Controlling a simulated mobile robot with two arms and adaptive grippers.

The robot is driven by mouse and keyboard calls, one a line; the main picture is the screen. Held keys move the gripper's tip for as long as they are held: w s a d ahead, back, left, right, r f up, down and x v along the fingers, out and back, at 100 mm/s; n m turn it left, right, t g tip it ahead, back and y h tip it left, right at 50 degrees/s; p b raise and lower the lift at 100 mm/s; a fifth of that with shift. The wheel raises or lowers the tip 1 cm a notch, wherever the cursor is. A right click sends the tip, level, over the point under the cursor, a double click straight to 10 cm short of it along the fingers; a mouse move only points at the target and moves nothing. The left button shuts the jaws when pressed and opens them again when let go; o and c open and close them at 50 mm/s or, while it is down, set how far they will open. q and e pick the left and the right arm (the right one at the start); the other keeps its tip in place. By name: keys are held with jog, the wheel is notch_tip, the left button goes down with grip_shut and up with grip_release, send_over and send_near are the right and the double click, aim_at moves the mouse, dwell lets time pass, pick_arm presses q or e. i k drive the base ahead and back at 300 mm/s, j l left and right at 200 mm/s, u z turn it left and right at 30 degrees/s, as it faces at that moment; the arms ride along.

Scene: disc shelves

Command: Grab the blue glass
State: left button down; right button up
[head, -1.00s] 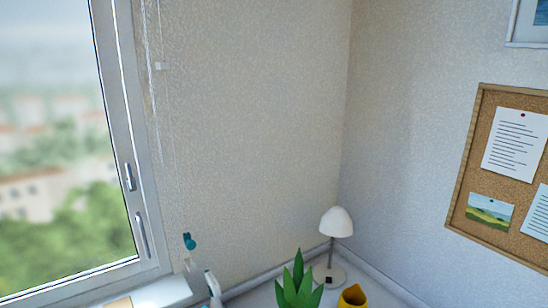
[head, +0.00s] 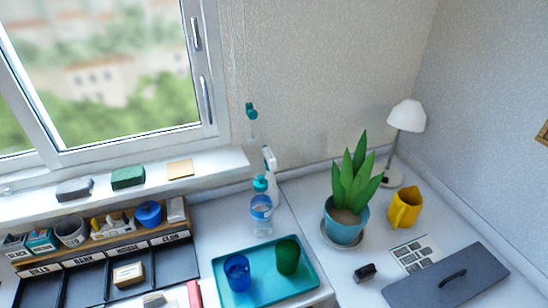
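The blue glass (head: 237,273) stands upright on the left part of a teal tray (head: 302,287), near the bottom middle of the head view. A green glass (head: 288,257) stands on the same tray, to the right of the blue one, with a gap between them. Neither of my grippers shows in the head view.
A water bottle (head: 261,208) stands just behind the tray. An organizer (head: 100,254) with labelled slots and small items is to the left. A potted plant (head: 350,197), yellow mug (head: 404,208), lamp (head: 406,116) and dark grey panel with a handle (head: 447,283) are to the right.

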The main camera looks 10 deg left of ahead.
aim_at(241, 285)
jog(key=u, duration=0.75)
jog(key=k+z, duration=0.1)
jog(key=z, duration=0.15)
